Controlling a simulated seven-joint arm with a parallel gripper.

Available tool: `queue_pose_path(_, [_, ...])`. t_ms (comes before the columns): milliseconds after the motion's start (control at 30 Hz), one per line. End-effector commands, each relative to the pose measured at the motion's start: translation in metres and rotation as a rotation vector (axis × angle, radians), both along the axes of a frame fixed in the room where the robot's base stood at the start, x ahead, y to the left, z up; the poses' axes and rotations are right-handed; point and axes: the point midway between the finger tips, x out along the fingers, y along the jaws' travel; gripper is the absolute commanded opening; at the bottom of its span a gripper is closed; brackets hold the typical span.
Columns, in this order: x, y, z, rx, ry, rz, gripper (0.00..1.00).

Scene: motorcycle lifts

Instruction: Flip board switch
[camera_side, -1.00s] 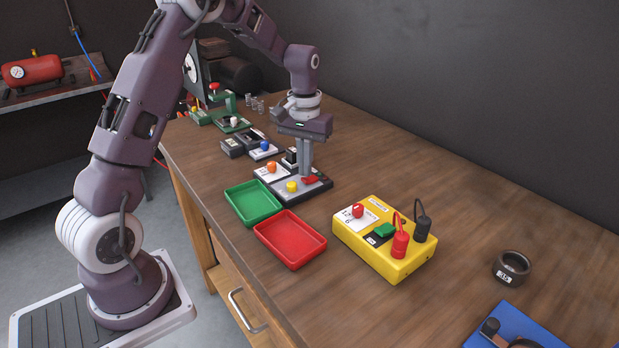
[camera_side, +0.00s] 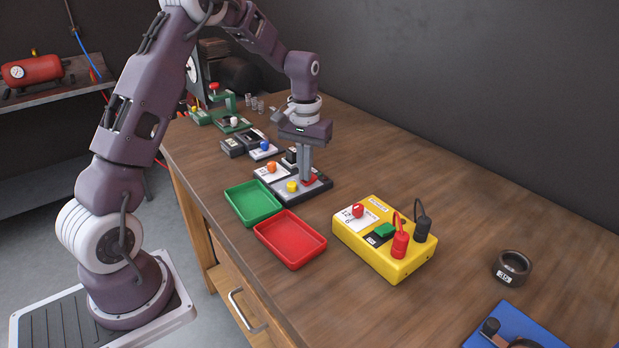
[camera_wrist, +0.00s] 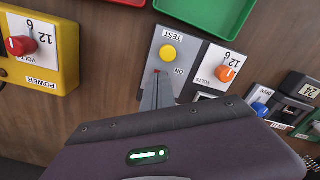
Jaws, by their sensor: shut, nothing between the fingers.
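The board (camera_side: 322,185) is a dark panel on the bench with a yellow button (camera_side: 292,187) and a red switch (camera_side: 312,178). In the wrist view, the grey board (camera_wrist: 182,33) carries the yellow button (camera_wrist: 168,52) marked TEST and the word ON beside my fingertips. My gripper (camera_side: 305,181) is shut and empty, pointing down at the red switch. Its fingers hide most of the switch; only a little red shows at the tips in the wrist view (camera_wrist: 157,73). I cannot tell whether they touch it or which way it is set.
An orange knob (camera_wrist: 227,74) on a white VOLTS panel sits close beside the board. Green (camera_side: 253,203) and red (camera_side: 290,240) trays lie in front. Several other devices stand farther back.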

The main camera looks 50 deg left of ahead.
Motion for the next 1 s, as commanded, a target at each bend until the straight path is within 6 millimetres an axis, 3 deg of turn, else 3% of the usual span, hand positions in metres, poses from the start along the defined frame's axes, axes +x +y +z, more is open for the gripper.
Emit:
queue_pose_path(600, [0.001,0.0,0.063,0.001,-0.003,0.0,0.0])
queue_pose_path(1000, [-0.001,-0.002,0.072,0.002,-0.005,-0.005,0.0])
